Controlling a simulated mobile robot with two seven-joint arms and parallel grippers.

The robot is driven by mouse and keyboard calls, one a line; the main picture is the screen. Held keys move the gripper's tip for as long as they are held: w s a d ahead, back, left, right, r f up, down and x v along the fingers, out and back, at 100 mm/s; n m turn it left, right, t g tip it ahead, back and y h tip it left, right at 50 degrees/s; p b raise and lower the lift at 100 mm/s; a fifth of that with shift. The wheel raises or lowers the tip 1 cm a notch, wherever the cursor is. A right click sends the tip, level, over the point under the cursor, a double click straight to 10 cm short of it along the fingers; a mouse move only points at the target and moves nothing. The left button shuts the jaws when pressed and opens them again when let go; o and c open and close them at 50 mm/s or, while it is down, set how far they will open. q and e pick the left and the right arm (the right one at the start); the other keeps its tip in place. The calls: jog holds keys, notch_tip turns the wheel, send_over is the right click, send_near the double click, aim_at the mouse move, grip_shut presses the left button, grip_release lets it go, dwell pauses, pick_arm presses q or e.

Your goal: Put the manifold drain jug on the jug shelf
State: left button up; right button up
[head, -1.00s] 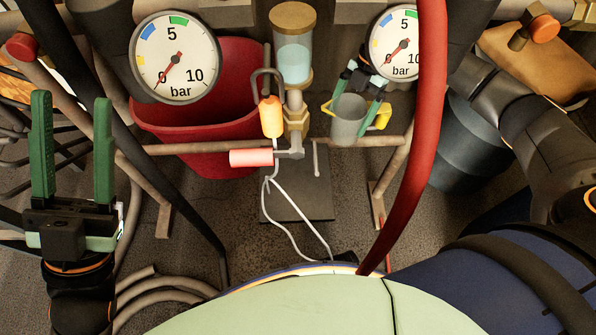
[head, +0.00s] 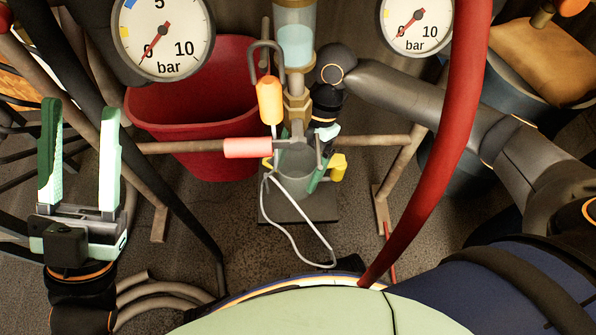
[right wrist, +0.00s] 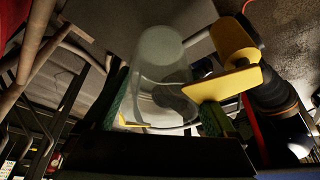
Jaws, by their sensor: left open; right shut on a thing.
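The manifold drain jug (head: 295,184) is a grey translucent cup with yellow side parts. My right gripper (head: 300,160) is shut on it, with green fingers at its sides. In the head view the jug is in front of the lower drain pipe, overlapping its outlet; I cannot tell the gap. In the right wrist view the jug (right wrist: 160,75) fills the middle between the fingers. A dark square plate (head: 325,209) shows below the jug; I cannot tell whether it is the jug shelf. My left gripper (head: 80,112) is open and empty at the far left.
A red tub (head: 190,110) stands behind. A pink-handled valve (head: 248,148) and an orange hanging handle (head: 269,100) are just left of the jug. A white cord (head: 290,235) loops below. A red hose (head: 440,170) crosses in front of my right arm.

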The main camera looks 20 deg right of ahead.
aim_at(307, 167)
jog(key=shift+f, duration=0.95)
pick_arm(q)
jog(key=shift+d+f, duration=0.15)
jog(key=shift+f, duration=0.55)
pick_arm(e)
jog(key=shift+r, duration=0.1)
jog(key=o, duration=1)
jog(key=p+v, duration=0.3)
jog(key=v, duration=0.4)
pick_arm(q)
jog(key=r, duration=0.4)
jog(key=shift+a, duration=0.25)
pick_arm(e)
jog(key=shift+d+r, duration=0.15)
jog(key=shift+r, duration=0.1)
